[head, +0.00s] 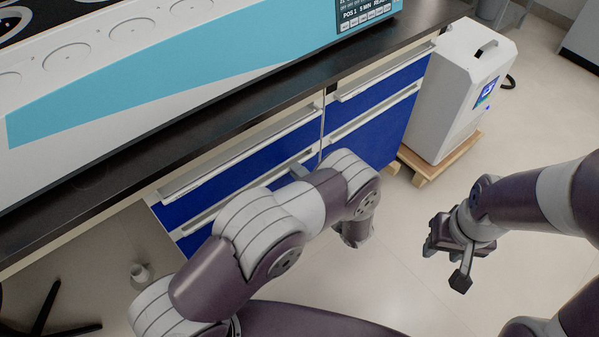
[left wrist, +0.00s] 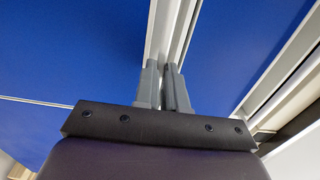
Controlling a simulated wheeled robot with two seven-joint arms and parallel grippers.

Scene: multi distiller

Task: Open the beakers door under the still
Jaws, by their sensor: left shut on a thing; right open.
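The still (head: 190,65), a white machine with a light blue band, stands on the dark countertop. Below it are blue cabinet fronts with pale handle rails; a left front (head: 240,170) and a right front (head: 375,97) show in the head view. No label is readable, so I cannot tell which is the beakers door. My left arm covers part of the fronts. In the left wrist view, my left gripper (left wrist: 165,85) is shut on a pale handle rail (left wrist: 167,35) between blue panels (left wrist: 75,50). My right gripper (head: 458,258) is open and empty, away from the cabinet.
The dark countertop (head: 130,160) overhangs the fronts. A white device (head: 450,95) on a wooden base (head: 440,160) stands right of the cabinet. A small pale object (head: 139,273) is on the floor at lower left. The floor around my right gripper is clear.

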